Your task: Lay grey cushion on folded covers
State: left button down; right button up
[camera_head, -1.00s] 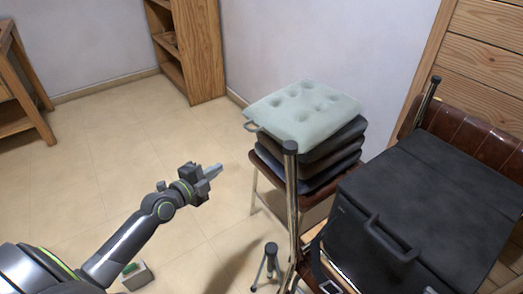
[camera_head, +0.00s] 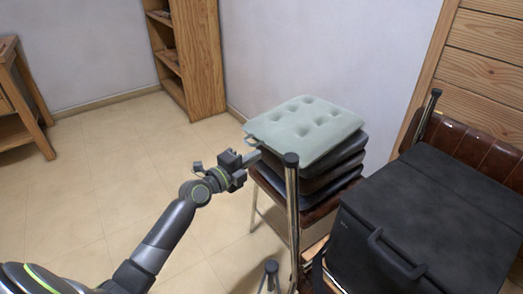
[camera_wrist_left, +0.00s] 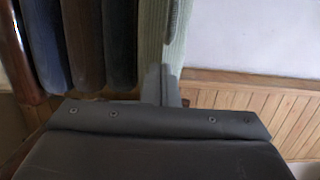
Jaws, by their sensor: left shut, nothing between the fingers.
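The pale grey-green tufted cushion (camera_head: 305,122) lies flat on top of a stack of dark folded pieces (camera_head: 325,170), which may be the covers, on a brown chair seat. A small loop shows at the cushion's left corner. My left gripper (camera_head: 256,156) is shut and empty beside the stack's left side, just below the cushion's edge. In the left wrist view the shut fingertips (camera_wrist_left: 162,86) overlap the cushion (camera_wrist_left: 153,35), with the dark pieces (camera_wrist_left: 82,45) to its left. I cannot tell whether they touch. My right gripper is out of view.
A metal chair post (camera_head: 292,205) stands close to the right of my left gripper. A black case with a handle (camera_head: 420,220) sits on another chair at the right. A wooden shelf (camera_head: 203,55) stands at the back wall. The floor at the left is clear.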

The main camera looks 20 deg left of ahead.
aim_at(269, 147)
pick_arm(q)
jog(key=x, duration=0.3)
jog(key=shift+w+d, duration=0.1)
jog(key=shift+w, duration=0.2)
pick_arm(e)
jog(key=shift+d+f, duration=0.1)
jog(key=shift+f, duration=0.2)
pick_arm(q)
jog(key=shift+w, duration=0.1)
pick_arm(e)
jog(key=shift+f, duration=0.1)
